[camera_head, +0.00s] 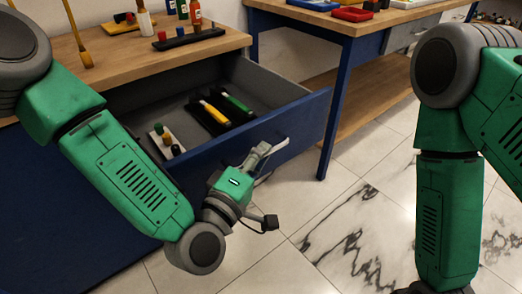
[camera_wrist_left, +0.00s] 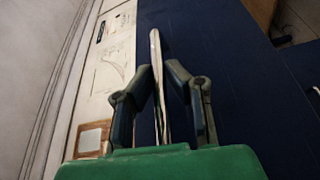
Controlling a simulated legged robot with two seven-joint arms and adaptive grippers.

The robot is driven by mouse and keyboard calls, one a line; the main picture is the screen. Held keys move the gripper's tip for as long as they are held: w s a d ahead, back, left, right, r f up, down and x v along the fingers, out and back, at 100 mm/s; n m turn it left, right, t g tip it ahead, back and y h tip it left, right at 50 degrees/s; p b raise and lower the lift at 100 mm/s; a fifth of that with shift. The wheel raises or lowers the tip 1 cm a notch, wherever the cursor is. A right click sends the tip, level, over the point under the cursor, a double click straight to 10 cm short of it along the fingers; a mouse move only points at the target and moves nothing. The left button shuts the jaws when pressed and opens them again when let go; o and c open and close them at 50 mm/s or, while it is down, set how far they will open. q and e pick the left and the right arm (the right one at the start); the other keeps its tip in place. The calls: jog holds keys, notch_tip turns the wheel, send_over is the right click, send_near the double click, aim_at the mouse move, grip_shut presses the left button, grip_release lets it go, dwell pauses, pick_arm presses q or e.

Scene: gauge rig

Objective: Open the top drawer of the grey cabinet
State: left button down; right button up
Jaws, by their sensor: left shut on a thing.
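The top drawer (camera_head: 300,125) of the cabinet stands pulled out. Its front is dark blue and its inside is grey; the cabinet front also looks blue, under a wooden top (camera_head: 160,62). My left gripper (camera_head: 262,154) is at the outer side of the drawer front, shut on the pale bar handle (camera_head: 279,147). In the left wrist view the handle (camera_wrist_left: 155,45) runs up between the two fingers of the left gripper (camera_wrist_left: 158,78), beside the blue front (camera_wrist_left: 225,70). The fingers partly hide the handle. My right arm shows at the right, but its gripper is out of view.
In the drawer lie a black tray (camera_head: 206,119) with yellow and green tools and a white block (camera_head: 160,143) with small coloured pieces. Bottles and trays stand on the top. A second table (camera_head: 345,22) with a blue leg (camera_head: 338,105) stands right of the drawer. The tiled floor (camera_head: 345,200) is clear.

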pick_arm(q)
jog(key=shift+s+a+f, duration=0.1)
jog(key=shift+f, duration=0.25)
jog(key=c, duration=1.6)
grip_release()
jog(key=shift+r, duration=0.1)
jog(key=shift+r, duration=0.1)
jog(key=shift+s+a, duration=0.15)
jog(key=shift+s, duration=0.15)
jog(key=v, duration=1.1)
jog(key=shift+a, duration=0.1)
